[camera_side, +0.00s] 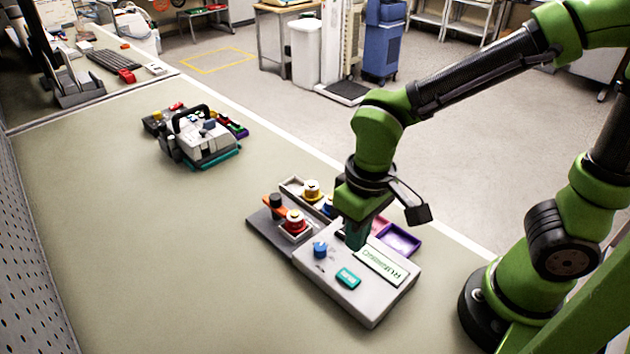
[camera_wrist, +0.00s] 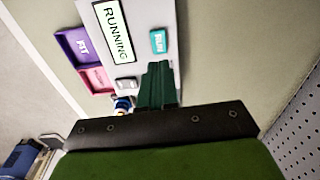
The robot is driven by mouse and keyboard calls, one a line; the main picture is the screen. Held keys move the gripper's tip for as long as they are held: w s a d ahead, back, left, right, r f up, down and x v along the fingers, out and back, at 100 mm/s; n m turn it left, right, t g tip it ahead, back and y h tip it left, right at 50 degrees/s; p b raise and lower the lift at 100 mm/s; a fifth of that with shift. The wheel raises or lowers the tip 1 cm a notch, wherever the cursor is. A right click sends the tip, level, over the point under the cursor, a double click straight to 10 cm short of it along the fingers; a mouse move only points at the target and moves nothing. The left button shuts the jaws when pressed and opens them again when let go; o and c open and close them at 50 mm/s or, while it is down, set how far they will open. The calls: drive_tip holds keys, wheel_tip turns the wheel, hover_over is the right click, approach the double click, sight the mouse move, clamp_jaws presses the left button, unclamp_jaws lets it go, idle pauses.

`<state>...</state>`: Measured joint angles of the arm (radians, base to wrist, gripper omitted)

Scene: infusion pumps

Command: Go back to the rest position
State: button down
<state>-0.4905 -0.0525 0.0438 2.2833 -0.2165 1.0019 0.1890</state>
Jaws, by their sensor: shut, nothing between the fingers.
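My gripper (camera_side: 355,236) points down over the near infusion pump (camera_side: 345,300), close above its top face. Its green fingers (camera_wrist: 157,84) are together with nothing between them. I cannot tell whether the tips touch the pump. The pump is a light grey box with a blue knob (camera_side: 320,250), a teal RUN button (camera_side: 348,278) and a display (camera_side: 382,265). In the wrist view the display (camera_wrist: 114,32) reads RUNNING, and the RUN button (camera_wrist: 158,41) is beside it. My gripper hides part of the pump's back side.
Behind the pump are a purple tray (camera_side: 400,240), a red-topped piece (camera_side: 295,222) and a yellow-topped piece (camera_side: 312,190). A second pump (camera_side: 205,140) stands farther back on the table. A perforated panel (camera_side: 30,270) borders the left. The table's front left is clear.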

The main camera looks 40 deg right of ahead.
drive_tip(key=d+r+m+t+y, duration=0.1)
drive_tip(key=d+r+m+t, duration=0.3)
drive_tip(key=d+r, duration=0.7)
drive_tip(key=d+t, duration=0.1)
drive_tip(key=t, duration=0.1)
drive_tip(key=shift+s+r+m+t, duration=0.25)
drive_tip(key=shift+r+m+t, duration=0.05)
drive_tip(key=shift+t, duration=0.1)
drive_tip(key=c, duration=1.8)
unclamp_jaws()
drive_tip(key=shift+a, duration=0.1)
